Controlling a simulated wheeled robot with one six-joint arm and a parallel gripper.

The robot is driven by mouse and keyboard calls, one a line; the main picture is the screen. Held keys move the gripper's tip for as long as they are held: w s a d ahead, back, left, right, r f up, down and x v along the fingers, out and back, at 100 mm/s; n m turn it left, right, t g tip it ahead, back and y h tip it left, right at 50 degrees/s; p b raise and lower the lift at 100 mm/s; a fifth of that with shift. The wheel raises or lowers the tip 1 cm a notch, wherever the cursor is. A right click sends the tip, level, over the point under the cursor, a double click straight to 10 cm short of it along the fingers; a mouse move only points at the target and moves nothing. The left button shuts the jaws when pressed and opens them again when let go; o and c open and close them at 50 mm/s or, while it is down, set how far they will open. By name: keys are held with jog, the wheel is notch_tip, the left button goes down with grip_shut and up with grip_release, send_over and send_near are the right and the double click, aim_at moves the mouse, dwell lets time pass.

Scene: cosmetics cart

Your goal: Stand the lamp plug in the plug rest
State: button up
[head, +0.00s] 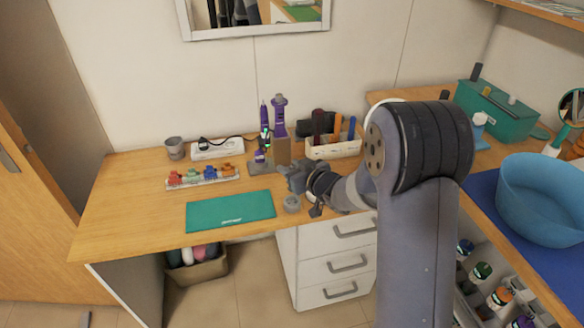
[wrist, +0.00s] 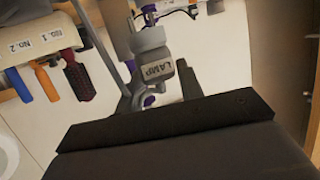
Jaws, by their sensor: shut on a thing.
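The grey lamp plug (wrist: 157,68), with a white label reading LAMP, shows ahead of the dark gripper body in the wrist view. My gripper (head: 297,179) is shut on it, above the desk at the right end of the green mat. The plug is hard to tell from the grey gripper in the head view. A small round grey piece (head: 291,203), which looks like the plug rest, stands on the desk near the front edge, just below my gripper in the picture. I cannot see inside it.
A green mat (head: 230,211) lies left of my gripper. Behind are a white power strip (head: 216,149), a tray of small coloured items (head: 202,177), purple-handled tools (head: 279,115) and a white organiser (head: 335,149). A blue bowl (head: 541,200) stands at the right.

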jog(key=shift+f+b, duration=0.1)
jog(key=shift+b, duration=0.25)
jog(key=shift+f+b, duration=2.35)
jog(key=shift+f, duration=0.45)
jog(key=shift+f+b, duration=1.85)
jog(key=shift+b, duration=0.2)
jog(key=o, duration=1.3)
jog(key=shift+r, duration=0.1)
jog(key=shift+s, duration=0.1)
jog(key=v, duration=1)
jog(key=shift+s+r+p, duration=0.1)
jog(key=shift+s+p, duration=0.25)
jog(key=shift+s, duration=0.05)
